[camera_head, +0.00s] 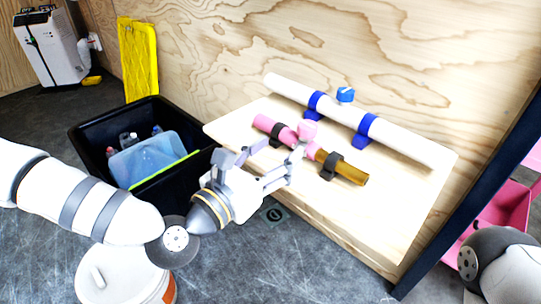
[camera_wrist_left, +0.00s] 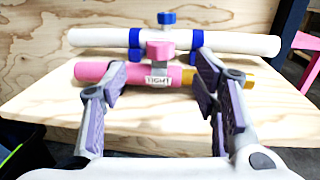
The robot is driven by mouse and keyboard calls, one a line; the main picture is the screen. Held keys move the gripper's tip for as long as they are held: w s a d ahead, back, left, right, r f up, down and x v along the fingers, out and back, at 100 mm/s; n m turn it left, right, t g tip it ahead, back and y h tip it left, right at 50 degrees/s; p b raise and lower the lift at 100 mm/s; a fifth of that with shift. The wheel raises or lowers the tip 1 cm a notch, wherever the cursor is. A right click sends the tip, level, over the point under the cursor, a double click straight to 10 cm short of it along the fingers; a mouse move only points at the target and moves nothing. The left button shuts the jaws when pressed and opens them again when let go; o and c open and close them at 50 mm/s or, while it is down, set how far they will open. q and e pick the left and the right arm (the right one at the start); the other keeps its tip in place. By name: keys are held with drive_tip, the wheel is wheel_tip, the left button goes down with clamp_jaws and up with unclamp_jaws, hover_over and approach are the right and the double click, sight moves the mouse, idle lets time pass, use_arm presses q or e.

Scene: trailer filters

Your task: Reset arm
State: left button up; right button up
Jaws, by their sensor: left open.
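My left arm comes in from the left in the head view. Its gripper (camera_head: 290,166) is open in front of a pink and brown filter tube (camera_head: 275,129) on a wooden board (camera_head: 426,215).
A white pipe (camera_head: 400,142) with blue clamps lies behind the pink tube. A black bin (camera_head: 91,148) with bottles and a blue sheet stands left of the board. A white bucket (camera_head: 118,277) is at the lower left. A dark post (camera_head: 470,200) and pink container (camera_head: 508,205) are at right.

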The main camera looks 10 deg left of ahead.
use_arm(q)
drive_tip(key=shift+v, duration=0.85)
drive_tip(key=s+f+m+g+y+p, duration=0.1)
drive_tip(key=s+f+m+g+p, duration=0.1)
drive_tip(key=s+f+m+g, duration=0.5)
drive_tip(key=s+d+f+m+g+p, duration=0.15)
drive_tip(key=s+f+m, duration=0.25)
drive_tip(key=s, duration=0.6)
drive_tip(key=s+f+m+g+y+p, duration=0.1)
drive_tip(key=s+f+m+g+p, duration=0.25)
drive_tip(key=s+f+m, duration=0.4)
drive_tip(key=s+a+r+m+g+y+p, duration=0.2)
drive_tip(key=s+a+m+g+y, duration=0.4)
drive_tip(key=s+a+m, duration=0.5)
drive_tip(key=s+a+p, duration=0.1)
drive_tip(key=s+a, duration=0.5)
drive_tip(key=s, duration=0.2)
drive_tip(key=shift+s+a+y+p, duration=0.2)
drive_tip(key=shift+a+y+p, duration=0.1)
drive_tip(key=shift+y+p, duration=0.1)
use_arm(e)
drive_tip(key=w+r+t, duration=0.3)
drive_tip(key=w+r, duration=0.6)
drive_tip(key=r, duration=0.2)
drive_tip(key=shift+w+r+t, duration=0.15)
drive_tip(key=shift+w+t, duration=0.1)
drive_tip(key=shift+t, duration=0.05)
use_arm(q)
drive_tip(key=shift+r, duration=0.1)
